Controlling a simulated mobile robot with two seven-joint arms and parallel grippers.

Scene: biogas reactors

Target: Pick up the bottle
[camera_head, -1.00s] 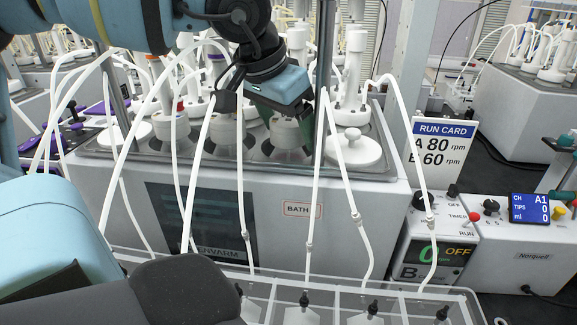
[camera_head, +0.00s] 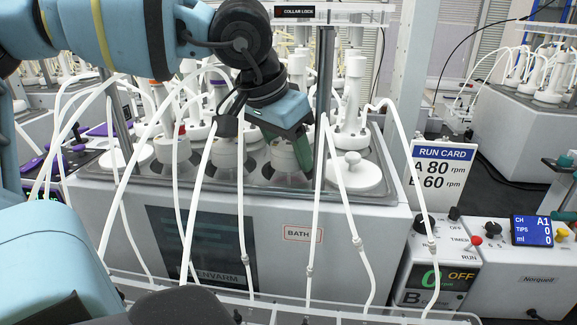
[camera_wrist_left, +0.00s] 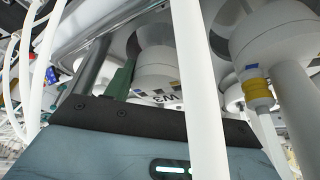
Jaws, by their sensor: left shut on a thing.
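My left gripper (camera_head: 292,150) reaches down over the grey water bath (camera_head: 265,225) from above. A green finger shows on its right side. It is shut on a white-topped bottle (camera_head: 284,160) near the front of the bath, just left of a metal post. In the left wrist view the bottle (camera_wrist_left: 158,82) shows close beyond the gripper, with an upside-down "W3" label and a green finger at its left. The bottle stands about upright in the bath; its lower part is hidden. My right gripper is not in view.
Other white-topped bottles (camera_head: 232,158) stand close by on the left. A round white lid (camera_head: 353,172) lies to the right. Several white tubes (camera_head: 350,215) hang across the front, and a metal post (camera_head: 323,110) rises beside the gripper. A run card (camera_head: 441,170) stands right.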

